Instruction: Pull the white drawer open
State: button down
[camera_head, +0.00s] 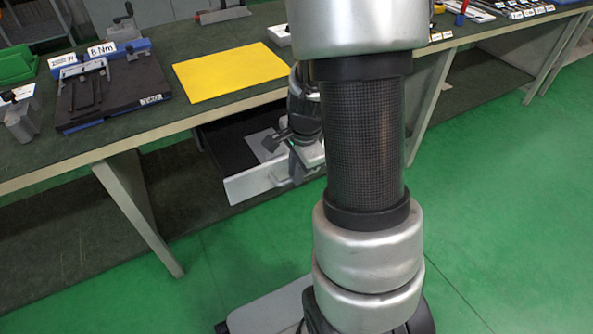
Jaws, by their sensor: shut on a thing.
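The white drawer (255,184) sits under the workbench and stands partly open, its front pulled out from below the bench top. Its dark inside shows, with a light grey flat piece (262,144) lying in it. My gripper (303,160) is at the right part of the drawer front, partly hidden behind my own arm. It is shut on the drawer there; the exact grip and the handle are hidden.
The green workbench top (222,85) runs above the drawer, with a yellow sheet (232,72) and a black fixture board (112,90) on it. A slanted bench leg (140,212) stands left of the drawer. The green floor (240,245) in front is clear.

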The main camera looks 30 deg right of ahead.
jog(key=c, duration=1.8)
grip_release()
jog(key=shift+o, duration=0.2)
jog(key=shift+r, duration=0.1)
jog(key=s+r+p, duration=0.3)
jog(key=r+p, duration=0.3)
jog(key=r, duration=1.1)
jog(key=shift+s+p, duration=0.2)
jog(key=shift+p, duration=0.2)
jog(key=s+a+r+n+t, duration=0.2)
jog(key=s+a+r+n, duration=0.4)
jog(key=n, duration=0.3)
jog(key=s+a+r+n+t, duration=0.2)
jog(key=s+a+r+n, duration=0.35)
jog(key=r+n, duration=0.3)
notch_tip(320, 180, up, 15)
jog(key=w+p, duration=0.1)
jog(key=p, duration=1.4)
jog(key=shift+a+f+g+p, duration=0.15)
jog(key=shift+g+p, duration=0.15)
jog(key=shift+p, duration=0.1)
